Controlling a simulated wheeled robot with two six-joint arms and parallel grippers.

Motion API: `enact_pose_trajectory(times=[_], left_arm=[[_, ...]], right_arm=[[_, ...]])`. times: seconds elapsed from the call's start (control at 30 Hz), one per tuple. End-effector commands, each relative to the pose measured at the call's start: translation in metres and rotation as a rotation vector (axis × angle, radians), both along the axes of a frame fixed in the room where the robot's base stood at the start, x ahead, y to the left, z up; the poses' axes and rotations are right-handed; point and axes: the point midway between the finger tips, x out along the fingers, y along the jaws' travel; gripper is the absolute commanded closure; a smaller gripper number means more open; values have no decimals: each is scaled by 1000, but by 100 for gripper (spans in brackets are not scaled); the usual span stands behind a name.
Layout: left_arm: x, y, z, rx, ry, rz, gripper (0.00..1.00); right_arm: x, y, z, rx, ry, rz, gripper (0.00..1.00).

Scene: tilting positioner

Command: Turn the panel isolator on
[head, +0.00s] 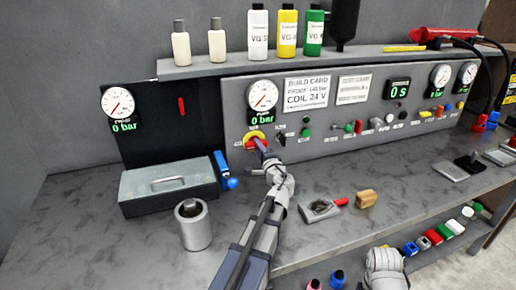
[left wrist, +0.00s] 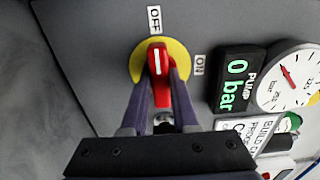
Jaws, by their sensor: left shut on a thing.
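The panel isolator is a red knob on a round yellow plate (head: 251,139) at the left end of the grey panel. In the left wrist view the red knob (left wrist: 160,88) stands on the yellow plate (left wrist: 140,62). Its white mark points up at the OFF label (left wrist: 154,18); the ON label (left wrist: 199,65) is to the right. My left gripper (head: 260,147) reaches it from the front. Its two fingers (left wrist: 160,98) are shut on the knob, one on each side. The right gripper does not show.
A grey toolbox (head: 168,188) and a metal cylinder (head: 193,225) stand on the bench left of my left arm. A shelf with bottles (head: 288,32) runs above the panel.

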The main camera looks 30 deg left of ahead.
Motion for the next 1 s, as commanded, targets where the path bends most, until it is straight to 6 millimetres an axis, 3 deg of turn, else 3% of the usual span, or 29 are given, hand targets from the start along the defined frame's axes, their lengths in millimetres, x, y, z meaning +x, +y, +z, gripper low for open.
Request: enact_pose_trajectory(times=[0.13,0.63,1.0], left_arm=[[0,0,0,-1,0,0,100],[0,0,0,15,20,0,100],[0,0,-1,178,210,0,100]], right_arm=[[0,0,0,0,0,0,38],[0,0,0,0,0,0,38],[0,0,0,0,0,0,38]])
